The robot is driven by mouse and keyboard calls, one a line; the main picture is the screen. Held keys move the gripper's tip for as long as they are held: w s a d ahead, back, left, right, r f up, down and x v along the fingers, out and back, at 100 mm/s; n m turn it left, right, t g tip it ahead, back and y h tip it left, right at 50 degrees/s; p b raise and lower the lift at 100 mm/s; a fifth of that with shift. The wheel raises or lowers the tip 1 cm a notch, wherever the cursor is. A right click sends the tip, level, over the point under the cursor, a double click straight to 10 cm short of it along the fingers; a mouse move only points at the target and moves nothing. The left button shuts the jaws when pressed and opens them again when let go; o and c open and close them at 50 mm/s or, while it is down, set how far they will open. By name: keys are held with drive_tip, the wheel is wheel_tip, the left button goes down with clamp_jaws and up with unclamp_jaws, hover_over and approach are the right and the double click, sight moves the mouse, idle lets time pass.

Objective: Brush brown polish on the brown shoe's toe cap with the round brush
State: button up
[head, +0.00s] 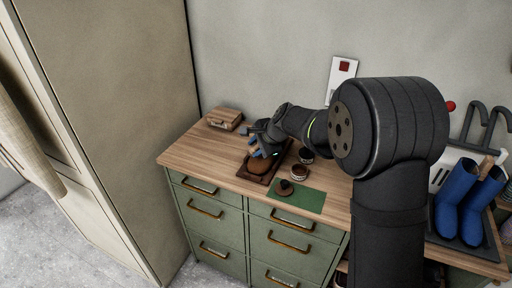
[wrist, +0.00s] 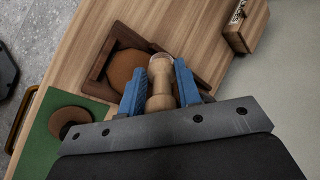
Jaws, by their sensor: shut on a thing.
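My gripper (wrist: 158,88) has blue fingertips and is shut on a pale turned-wood piece (wrist: 160,66) with a rounded end. I cannot tell whether it is a brush handle; no bristles show. In the head view my gripper (head: 264,148) is over a dark wooden tray (head: 269,178). A rounded brown shape (wrist: 126,70) lies in the tray, beside the held piece; I cannot tell if it is the shoe's toe. A round brown piece with a dark knob (head: 285,187), possibly a brush, stands on the green mat (head: 310,200). A small brown-topped tin (head: 299,172) is behind it.
A dark-topped tin (head: 306,156) stands close to my arm. A wooden box (head: 225,118) is at the back left of the bench. Blue boots (head: 455,200) stand in a dark tray at the right. The left front of the worktop (head: 185,155) is clear.

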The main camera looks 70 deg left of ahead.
drive_tip(key=shift+w+a+f, duration=0.1)
drive_tip(key=shift+f, duration=0.45)
drive_tip(key=shift+w, duration=0.1)
drive_tip(key=shift+w+d+r, duration=0.15)
drive_tip(key=shift+w+d, duration=0.85)
drive_tip(key=shift+d, duration=0.1)
drive_tip(key=shift+w+d, duration=1.15)
drive_tip(key=shift+s+a, duration=0.1)
drive_tip(key=shift+s+a+f, duration=0.2)
drive_tip(key=shift+s+a, duration=1.55)
drive_tip(key=shift+s, duration=0.05)
drive_tip(key=shift+s+a, duration=0.35)
drive_tip(key=shift+r, duration=0.15)
